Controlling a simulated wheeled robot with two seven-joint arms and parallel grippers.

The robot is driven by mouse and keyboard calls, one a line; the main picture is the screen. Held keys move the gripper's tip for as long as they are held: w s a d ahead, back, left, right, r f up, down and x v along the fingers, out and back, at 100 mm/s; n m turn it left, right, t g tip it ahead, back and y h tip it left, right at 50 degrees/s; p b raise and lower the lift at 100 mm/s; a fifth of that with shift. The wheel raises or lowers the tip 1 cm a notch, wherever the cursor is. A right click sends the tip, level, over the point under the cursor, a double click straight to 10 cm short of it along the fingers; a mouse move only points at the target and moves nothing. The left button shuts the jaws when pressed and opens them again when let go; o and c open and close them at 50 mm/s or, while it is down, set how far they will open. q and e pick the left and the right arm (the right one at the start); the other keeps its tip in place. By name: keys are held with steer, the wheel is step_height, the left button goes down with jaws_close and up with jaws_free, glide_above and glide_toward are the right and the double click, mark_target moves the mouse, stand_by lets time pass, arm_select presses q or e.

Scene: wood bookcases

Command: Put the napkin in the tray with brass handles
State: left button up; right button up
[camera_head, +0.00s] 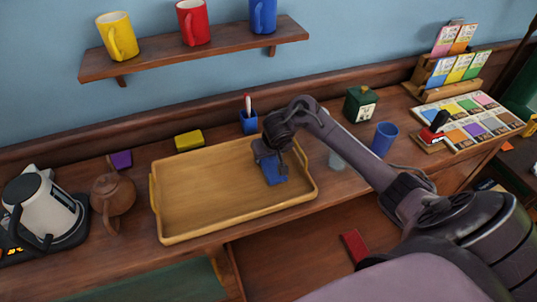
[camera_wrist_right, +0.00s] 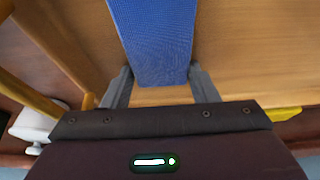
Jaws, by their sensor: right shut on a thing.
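The napkin is a blue folded cloth (camera_head: 274,175), seen at the right part of the tray, within its walls. In the right wrist view the napkin (camera_wrist_right: 152,40) hangs between the two fingers. My right gripper (camera_head: 270,157) is shut on it; its fingers (camera_wrist_right: 160,88) flank the cloth. The tray (camera_head: 195,205) is light wood with low walls and a handle at its left end. I cannot tell whether the napkin touches the tray floor. The rest of the tray is bare. My left gripper is not in view.
A yellow block (camera_head: 189,140) and a blue pen cup (camera_head: 248,122) stand behind the tray. A brown teapot (camera_head: 112,196) and a kettle (camera_head: 43,208) stand left.

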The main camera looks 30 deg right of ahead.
mark_target(274, 168)
steer(key=o, duration=0.9)
steer(key=shift+s+f, duration=0.2)
steer(key=shift+f, duration=0.05)
steer(key=shift+o, duration=0.2)
steer(key=shift+r, duration=0.25)
steer(key=p+v, duration=0.7)
steer(key=v, duration=0.5)
steer(key=shift+p, duration=0.3)
steer(key=shift+w+r, duration=0.1)
steer(key=shift+w, duration=0.1)
